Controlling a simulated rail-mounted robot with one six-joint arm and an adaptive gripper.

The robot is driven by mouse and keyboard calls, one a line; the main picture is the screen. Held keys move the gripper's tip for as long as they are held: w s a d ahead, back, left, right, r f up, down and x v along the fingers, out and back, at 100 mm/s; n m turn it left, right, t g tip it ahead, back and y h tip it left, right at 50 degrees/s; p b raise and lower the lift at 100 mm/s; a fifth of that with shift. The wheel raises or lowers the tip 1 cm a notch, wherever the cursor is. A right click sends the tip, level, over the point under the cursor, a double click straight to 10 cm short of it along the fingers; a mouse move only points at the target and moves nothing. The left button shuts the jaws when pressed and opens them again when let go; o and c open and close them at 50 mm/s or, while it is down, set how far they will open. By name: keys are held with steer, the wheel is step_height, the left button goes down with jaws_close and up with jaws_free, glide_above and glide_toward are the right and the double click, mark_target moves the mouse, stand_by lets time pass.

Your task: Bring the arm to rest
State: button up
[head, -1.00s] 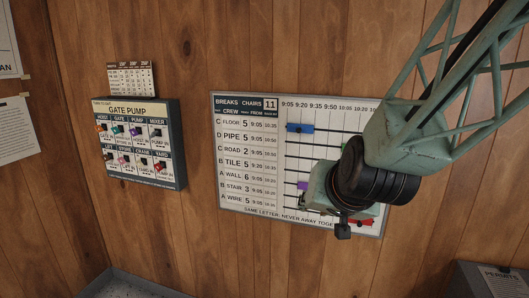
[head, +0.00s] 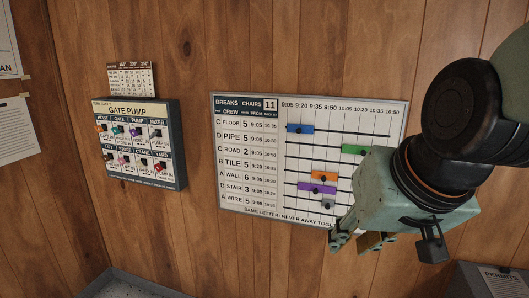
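My gripper (head: 362,241) is at the lower right of the head view, in front of the lower right corner of the breaks board. Its fingers point down and left, with a gap showing between them and nothing seen in it. The breaks board (head: 247,208) hangs on the wood wall with several coloured sliders on its rails. The blue slider (head: 300,128), green slider (head: 354,150), orange slider (head: 324,176), purple slider (head: 316,188) and grey slider (head: 328,203) show. My arm hides the board's right and lower right part.
A gate pump panel (head: 138,143) with several switches is on the wall at left, below a small chart (head: 131,79). Papers (head: 15,130) are at the far left. A permits box (head: 492,281) stands at lower right, below my arm. A grey surface (head: 150,285) shows at lower left.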

steer(key=s+d+r+g, duration=0.1)
steer(key=s+d, duration=0.1)
steer(key=s, duration=0.6)
steer(key=s+d+g+h, duration=0.1)
steer(key=s+d, duration=0.1)
steer(key=s, duration=0.7)
steer(key=shift+d+r+n, duration=0.3)
steer(key=shift+d+r, duration=0.05)
